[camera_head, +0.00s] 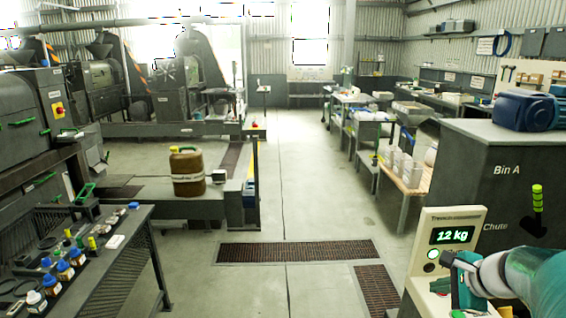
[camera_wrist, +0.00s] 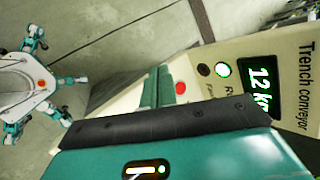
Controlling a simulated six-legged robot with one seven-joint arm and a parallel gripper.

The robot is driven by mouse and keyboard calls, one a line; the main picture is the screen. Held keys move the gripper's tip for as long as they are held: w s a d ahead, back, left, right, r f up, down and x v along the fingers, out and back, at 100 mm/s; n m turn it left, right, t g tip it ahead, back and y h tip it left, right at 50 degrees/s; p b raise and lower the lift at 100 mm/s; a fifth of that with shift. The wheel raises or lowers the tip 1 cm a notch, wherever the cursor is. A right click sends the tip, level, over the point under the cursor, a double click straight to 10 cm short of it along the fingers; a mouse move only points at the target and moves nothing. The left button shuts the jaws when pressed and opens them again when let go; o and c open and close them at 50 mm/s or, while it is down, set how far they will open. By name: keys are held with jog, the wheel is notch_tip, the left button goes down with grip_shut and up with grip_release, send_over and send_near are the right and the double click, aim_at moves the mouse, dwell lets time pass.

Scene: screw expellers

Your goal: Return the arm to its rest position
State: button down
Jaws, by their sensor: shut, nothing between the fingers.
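My arm comes in from the lower right in the head view. My gripper (camera_head: 462,293) is at its end, low in front of the cream control panel (camera_head: 466,214). In the wrist view my gripper's teal fingers (camera_wrist: 157,90) are together with nothing between them. They appear beside the panel's red button (camera_wrist: 180,88); I cannot tell whether they touch it. The panel also shows in the wrist view (camera_wrist: 222,52), with a lit green button (camera_wrist: 222,69) and a display (camera_wrist: 260,86) reading 12 kg. My arm partly hides the panel's lower part.
A dark Bin A cabinet (camera_head: 480,165) with a blue motor (camera_head: 525,110) on top stands behind the panel. A dark bench (camera_head: 120,255) with bottles is at the left. A brown jug (camera_head: 187,172) stands on a low platform. The central floor (camera_head: 300,205) is clear.

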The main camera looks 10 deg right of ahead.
jog(key=s+a+r+n+g, duration=0.1)
jog(key=s+a+r+n, duration=0.1)
jog(key=a+n, duration=0.55)
jog(key=s+a+r+n+g, duration=0.15)
jog(key=a+n, duration=0.25)
jog(key=a, duration=0.7)
jog(key=s+a+n+h, duration=0.1)
jog(key=s+a+n, duration=0.7)
jog(key=s+n, duration=0.1)
jog(key=shift+s+r+n+h, duration=0.15)
jog(key=shift+r+n+h, duration=0.1)
jog(key=shift+n+h, duration=0.2)
